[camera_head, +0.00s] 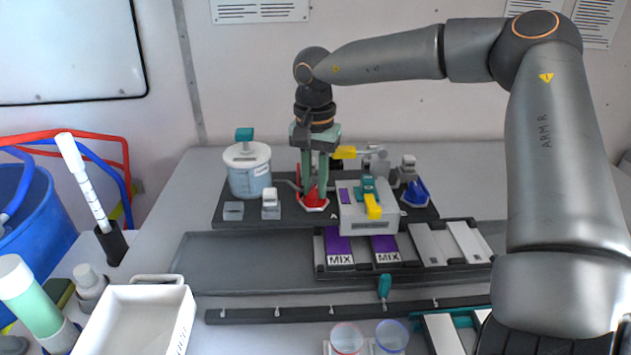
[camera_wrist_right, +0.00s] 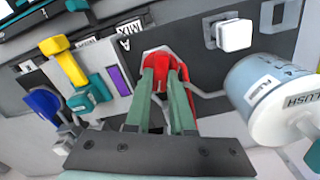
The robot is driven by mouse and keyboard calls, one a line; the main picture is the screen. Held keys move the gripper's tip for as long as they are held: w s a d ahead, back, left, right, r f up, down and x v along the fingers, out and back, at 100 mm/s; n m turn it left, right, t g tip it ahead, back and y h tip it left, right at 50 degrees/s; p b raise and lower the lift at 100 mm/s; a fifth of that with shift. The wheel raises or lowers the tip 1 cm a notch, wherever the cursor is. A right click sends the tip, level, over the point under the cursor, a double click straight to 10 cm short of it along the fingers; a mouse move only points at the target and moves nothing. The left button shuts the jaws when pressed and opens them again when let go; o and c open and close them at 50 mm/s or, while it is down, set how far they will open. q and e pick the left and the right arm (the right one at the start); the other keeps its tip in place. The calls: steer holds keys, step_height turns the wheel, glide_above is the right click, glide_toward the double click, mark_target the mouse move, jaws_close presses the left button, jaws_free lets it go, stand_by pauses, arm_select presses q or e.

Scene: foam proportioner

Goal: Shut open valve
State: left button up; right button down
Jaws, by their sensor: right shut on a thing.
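A red valve handle (camera_head: 314,200) stands on the dark base panel, left of a grey box. My right gripper (camera_head: 316,180) points down over it with its green fingers closed on it. In the right wrist view the red handle (camera_wrist_right: 162,60) shows between and behind the fingertips (camera_wrist_right: 167,92). A blue valve handle (camera_head: 416,192) is at the panel's right end, and it also shows in the right wrist view (camera_wrist_right: 42,104). I cannot tell from the handles which valve is open. My left gripper is not in view.
The grey box (camera_head: 362,222) carries yellow (camera_head: 373,207) and teal levers, close beside my right gripper. A clear container (camera_head: 248,172) labelled FLUSH stands left of it. Purple MIX cards (camera_head: 338,246) lie in front. A white tray (camera_head: 128,318) is at the front left.

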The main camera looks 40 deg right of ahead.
mark_target(314, 190)
steer(key=shift+w+n, duration=0.15)
steer(key=shift+n, duration=2.05)
steer(key=c, duration=0.8)
jaws_free()
steer(key=shift+o, duration=0.2)
steer(key=shift+r, duration=0.15)
step_height(314, 190, up, 12)
steer(key=shift+r, duration=0.15)
steer(key=shift+a, duration=0.1)
